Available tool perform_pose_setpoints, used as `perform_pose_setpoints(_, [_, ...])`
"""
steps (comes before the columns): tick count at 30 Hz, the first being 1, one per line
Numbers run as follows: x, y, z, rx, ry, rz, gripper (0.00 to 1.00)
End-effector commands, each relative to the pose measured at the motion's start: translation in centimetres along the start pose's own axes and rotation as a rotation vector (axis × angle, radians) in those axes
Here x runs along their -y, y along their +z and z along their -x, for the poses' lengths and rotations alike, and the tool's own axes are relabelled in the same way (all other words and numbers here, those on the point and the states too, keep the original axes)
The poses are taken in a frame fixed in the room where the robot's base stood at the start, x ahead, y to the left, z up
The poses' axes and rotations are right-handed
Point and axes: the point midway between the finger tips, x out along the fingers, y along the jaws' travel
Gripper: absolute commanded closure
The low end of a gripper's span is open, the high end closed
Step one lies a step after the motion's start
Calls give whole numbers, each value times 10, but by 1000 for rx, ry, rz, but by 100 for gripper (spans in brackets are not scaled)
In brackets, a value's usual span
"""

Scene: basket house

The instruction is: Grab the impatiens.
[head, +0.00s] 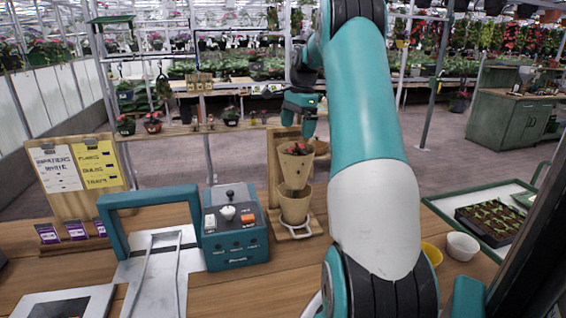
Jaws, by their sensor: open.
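My gripper (303,118) is black and teal and points down in the middle of the head view. It is open, and its fingers are just above a tan cone-shaped pot (295,170). A small plant with red and dark parts (298,148) shows at that pot's top; I cannot tell for sure whether it is the impatiens. The tan pot sits above a second tan pot (294,207) on a wooden stand (276,160). I cannot tell whether the fingers touch the plant. My arm hides the area to the right of the stand.
A teal control box (235,240) and a teal-handled frame (147,198) stand left of the pots. A sign board (80,212) reads partly "IMPATIENS WHITE". A white bowl (462,246), yellow bowl (432,253) and seedling tray (492,222) are at right. Bare tabletop shows at front centre.

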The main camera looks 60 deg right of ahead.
Motion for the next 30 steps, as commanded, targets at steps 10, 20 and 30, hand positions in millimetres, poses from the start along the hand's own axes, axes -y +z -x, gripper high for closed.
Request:
perform_pose_setpoints(10, [-2, -21, -44, -2, 7, -88, 0])
perform_pose_setpoints(20, [-1, -19, -108, -3, 4, -81, 0])
perform_pose_setpoints(30, [3, -21, -139, -3, 6, -81, 0])
